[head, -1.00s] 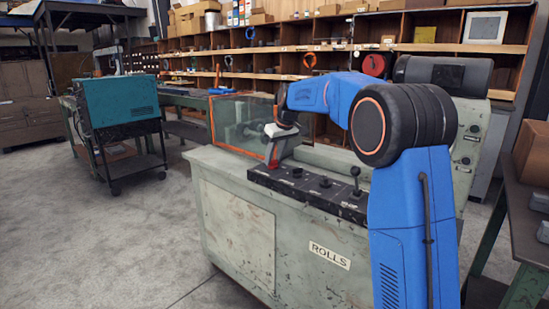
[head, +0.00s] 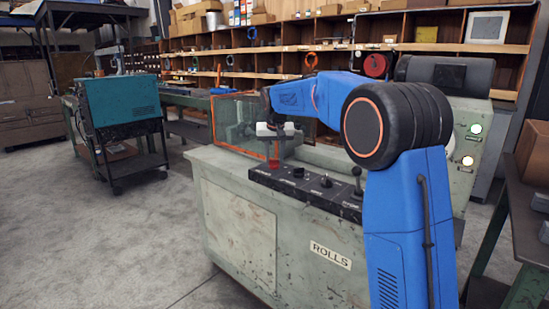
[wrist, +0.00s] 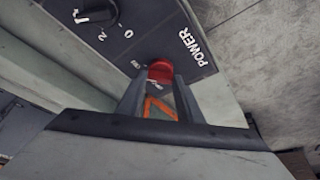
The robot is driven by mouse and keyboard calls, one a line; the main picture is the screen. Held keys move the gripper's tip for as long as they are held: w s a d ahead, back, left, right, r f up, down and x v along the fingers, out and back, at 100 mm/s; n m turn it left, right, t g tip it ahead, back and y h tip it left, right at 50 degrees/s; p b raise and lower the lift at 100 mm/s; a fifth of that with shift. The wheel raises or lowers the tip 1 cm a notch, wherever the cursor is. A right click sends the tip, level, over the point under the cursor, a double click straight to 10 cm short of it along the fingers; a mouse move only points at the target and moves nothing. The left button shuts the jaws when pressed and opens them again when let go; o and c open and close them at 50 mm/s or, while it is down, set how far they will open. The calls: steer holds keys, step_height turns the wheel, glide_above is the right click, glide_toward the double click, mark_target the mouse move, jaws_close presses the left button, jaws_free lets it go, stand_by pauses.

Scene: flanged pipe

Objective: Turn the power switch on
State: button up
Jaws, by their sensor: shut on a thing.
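The red power switch (wrist: 160,71) sits on the black control panel (wrist: 128,42), beside the white word POWER, with small ON and OFF marks near it. In the wrist view my gripper (wrist: 159,82) has one finger on each side of the switch and is shut on it. The fingers hide part of the switch, so I cannot tell its exact angle. In the head view my gripper (head: 273,161) points down at the left end of the panel (head: 335,197).
A rotary knob (wrist: 97,14) marked with numbers is next to the switch. The grey-green machine (head: 236,225) carries the panel, with a clear orange-edged guard (head: 213,122) behind. The floor at left is open.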

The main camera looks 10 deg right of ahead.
stand_by(0.4)
steer(key=o, duration=1.1)
steer(key=shift+v, duration=8.65)
